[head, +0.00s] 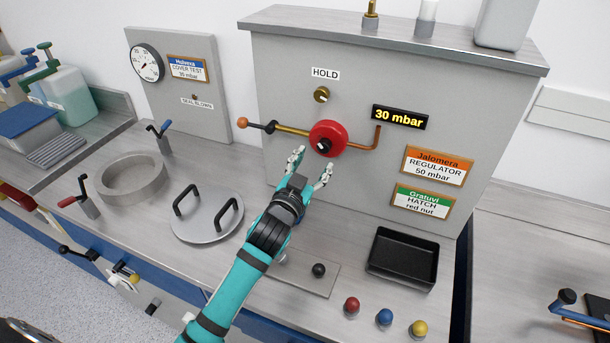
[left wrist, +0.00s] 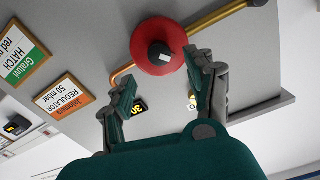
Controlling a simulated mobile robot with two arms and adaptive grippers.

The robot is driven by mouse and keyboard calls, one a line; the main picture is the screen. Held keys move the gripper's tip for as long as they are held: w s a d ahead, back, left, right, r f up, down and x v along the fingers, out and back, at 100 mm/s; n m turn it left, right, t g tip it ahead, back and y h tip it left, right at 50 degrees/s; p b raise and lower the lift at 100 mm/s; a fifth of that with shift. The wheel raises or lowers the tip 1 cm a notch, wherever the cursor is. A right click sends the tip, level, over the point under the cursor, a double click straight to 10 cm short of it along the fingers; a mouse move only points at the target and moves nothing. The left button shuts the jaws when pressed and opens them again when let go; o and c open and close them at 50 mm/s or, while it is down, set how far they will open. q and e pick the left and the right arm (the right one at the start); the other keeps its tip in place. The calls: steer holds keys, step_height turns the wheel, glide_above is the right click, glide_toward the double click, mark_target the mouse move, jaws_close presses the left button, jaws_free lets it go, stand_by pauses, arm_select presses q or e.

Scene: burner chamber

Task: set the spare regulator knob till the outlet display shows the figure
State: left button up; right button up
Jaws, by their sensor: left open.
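A red round regulator (head: 328,138) with a black centre knob (head: 324,146) sits on a pipe on the grey panel. In the left wrist view the black knob (left wrist: 159,54) has a pale mark on its face. The outlet display (head: 399,117) reads 30 mbar in yellow. An orange sign (head: 433,166) reads Jalomera REGULATOR 50 mbar. My left gripper (head: 311,165) is open and empty, just below and in front of the red regulator. In the left wrist view its fingers (left wrist: 158,68) stand apart on either side of the knob. My right gripper is not in view.
A brass knob (head: 321,95) under a HOLD label is above the regulator. A green HATCH sign (head: 422,201) is below the orange one. A black tray (head: 403,258), a lid with two handles (head: 207,214) and several coloured balls stand on the bench. A gauge panel (head: 190,75) is at left.

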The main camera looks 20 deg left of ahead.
arm_select(q)
steer(key=s, duration=0.5)
steer(key=shift+s+a, duration=0.1)
steer(key=s+a+f+n+g+y, duration=0.1)
steer(key=s+a+f+g, duration=0.1)
steer(key=s+f+g, duration=0.8)
steer(key=s+d+f+g, duration=0.15)
steer(key=s+f, duration=0.25)
steer(key=s, duration=0.7)
steer(key=s+f+g, duration=0.3)
steer(key=s+f, duration=0.2)
steer(key=s, duration=0.5)
step_height(320, 180, down, 27)
steer(key=g+b, duration=0.1)
steer(key=b, duration=0.3)
steer(key=s+a+f+b, duration=0.1)
steer(key=s+f+b, duration=0.1)
steer(key=s+f, duration=0.7)
steer(key=s+a+f+g+b, duration=0.1)
steer(key=s+a+f+b, duration=0.1)
steer(key=s+f, duration=0.6)
step_height(320, 180, down, 6)
steer(key=shift+s+r, duration=0.15)
steer(key=shift+s, duration=0.25)
